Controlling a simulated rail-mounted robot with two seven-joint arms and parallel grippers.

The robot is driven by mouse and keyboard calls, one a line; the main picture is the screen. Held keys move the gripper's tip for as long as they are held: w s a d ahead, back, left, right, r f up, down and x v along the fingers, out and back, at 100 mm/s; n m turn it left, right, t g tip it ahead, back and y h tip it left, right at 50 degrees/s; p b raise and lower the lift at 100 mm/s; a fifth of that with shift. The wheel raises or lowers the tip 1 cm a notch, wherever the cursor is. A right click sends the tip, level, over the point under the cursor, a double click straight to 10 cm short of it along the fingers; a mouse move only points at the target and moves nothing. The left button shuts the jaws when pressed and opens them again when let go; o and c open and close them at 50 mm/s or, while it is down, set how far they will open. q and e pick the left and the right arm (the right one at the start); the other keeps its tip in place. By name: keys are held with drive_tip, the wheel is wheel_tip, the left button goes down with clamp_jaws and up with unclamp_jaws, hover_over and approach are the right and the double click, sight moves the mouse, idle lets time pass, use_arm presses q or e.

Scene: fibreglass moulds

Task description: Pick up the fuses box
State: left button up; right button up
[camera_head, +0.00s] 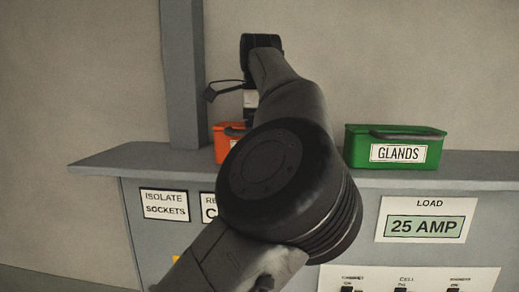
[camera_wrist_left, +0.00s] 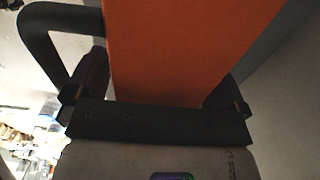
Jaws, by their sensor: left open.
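An orange box (camera_head: 223,147) sits on the grey ledge, partly hidden behind my left arm in the head view. Its white label is mostly covered, so I cannot read it. In the left wrist view the orange box (camera_wrist_left: 185,45) fills the middle, with its dark handle (camera_wrist_left: 38,35) at the upper left. My left gripper (camera_wrist_left: 165,92) is open, with one finger on each side of the orange box. I cannot tell whether either finger touches it. In the head view the arm hides most of the gripper. My right gripper is not in view.
A green box labelled GLANDS (camera_head: 398,149) stands on the ledge (camera_head: 470,166) to the right. A grey post (camera_head: 183,75) rises just left of the orange box. Below is a panel with ISOLATE SOCKETS (camera_head: 165,205) and LOAD 25 AMP (camera_head: 424,220) signs.

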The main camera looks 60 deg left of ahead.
use_arm(q)
drive_tip(key=shift+f, duration=0.65)
drive_tip(key=shift+c, duration=0.5)
drive_tip(key=c, duration=1)
